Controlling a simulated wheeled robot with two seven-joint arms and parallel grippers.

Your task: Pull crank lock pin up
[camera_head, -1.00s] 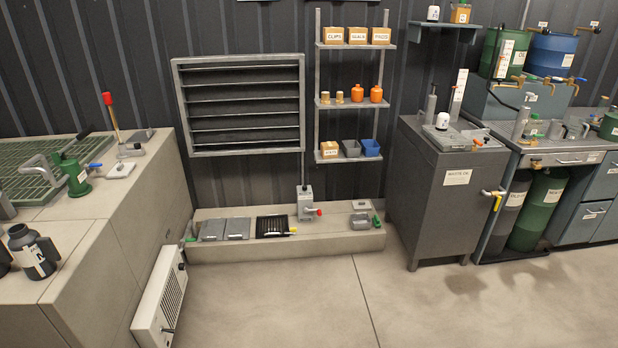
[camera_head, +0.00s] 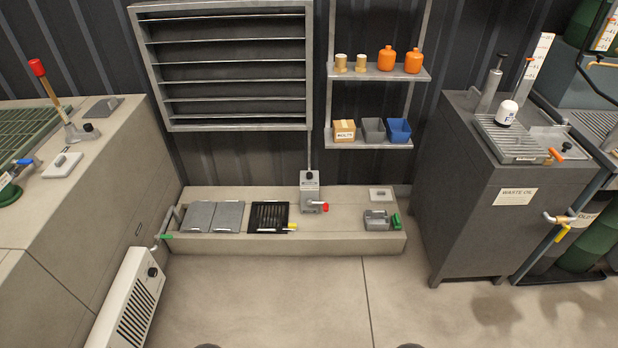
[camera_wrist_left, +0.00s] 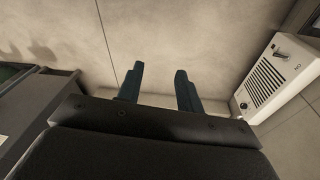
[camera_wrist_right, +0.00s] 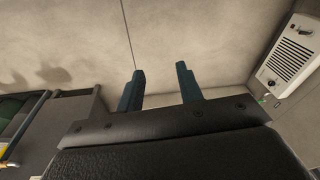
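A grey crank box (camera_head: 310,190) stands on the low concrete ledge below the louvre in the head view. A short crank handle with a red knob (camera_head: 325,207) sticks out from its lower right side. A small dark knob (camera_head: 309,175) sits near the top of the box; I cannot tell if this is the lock pin. My left gripper (camera_wrist_left: 159,72) is open and empty over bare floor in the left wrist view. My right gripper (camera_wrist_right: 160,70) is open and empty over bare floor in the right wrist view. Both are well away from the crank box.
The ledge (camera_head: 250,244) also bears grey plates (camera_head: 212,217), a black grate (camera_head: 269,217) and a small grey device (camera_head: 377,220). A white heater (camera_head: 128,300) stands left, a waste oil cabinet (camera_head: 480,215) right. The floor (camera_head: 270,300) between them is clear.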

